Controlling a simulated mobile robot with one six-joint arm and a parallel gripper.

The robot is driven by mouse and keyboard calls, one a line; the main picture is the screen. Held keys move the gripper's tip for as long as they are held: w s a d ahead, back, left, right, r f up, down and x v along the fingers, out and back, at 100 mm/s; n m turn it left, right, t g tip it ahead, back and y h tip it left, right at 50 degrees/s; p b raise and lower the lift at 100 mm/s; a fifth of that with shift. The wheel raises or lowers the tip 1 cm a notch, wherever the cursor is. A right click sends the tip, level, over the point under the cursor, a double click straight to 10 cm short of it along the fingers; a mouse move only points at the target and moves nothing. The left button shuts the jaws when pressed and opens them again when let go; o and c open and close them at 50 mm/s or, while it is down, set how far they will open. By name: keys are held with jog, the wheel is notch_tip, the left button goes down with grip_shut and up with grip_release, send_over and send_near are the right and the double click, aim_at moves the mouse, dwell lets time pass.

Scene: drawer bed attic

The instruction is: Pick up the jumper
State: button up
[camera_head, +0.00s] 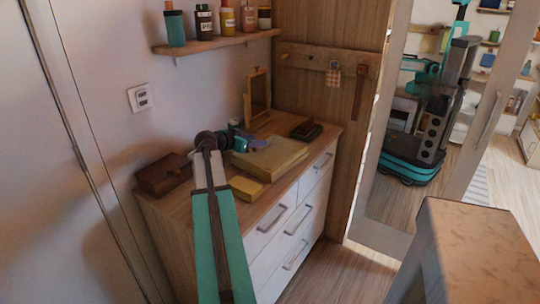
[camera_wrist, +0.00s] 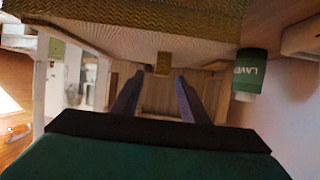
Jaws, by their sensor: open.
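The jumper (camera_head: 272,160) appears to be the flat, folded mustard-yellow item on top of the chest of drawers. In the wrist view, a mustard knitted surface (camera_wrist: 140,18) fills the top edge, close to the camera; it looks like the same jumper. My gripper (camera_head: 258,142) is at the jumper's far left side, over the dresser top. I cannot tell whether a fingertip touches the jumper. My arm hides part of the dresser's left side.
A small yellow block (camera_head: 247,187) lies in front of the jumper. A brown box (camera_head: 163,174) is at the left, a dark item (camera_head: 306,130) at the right and a small framed mirror (camera_head: 257,95) behind. A bottle shelf (camera_head: 216,42) hangs above. A large mirror reflects me.

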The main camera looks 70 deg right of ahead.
jog(key=shift+d, duration=0.1)
jog(key=shift+p+x, duration=0.8)
jog(key=shift+x, duration=1.75)
grip_shut()
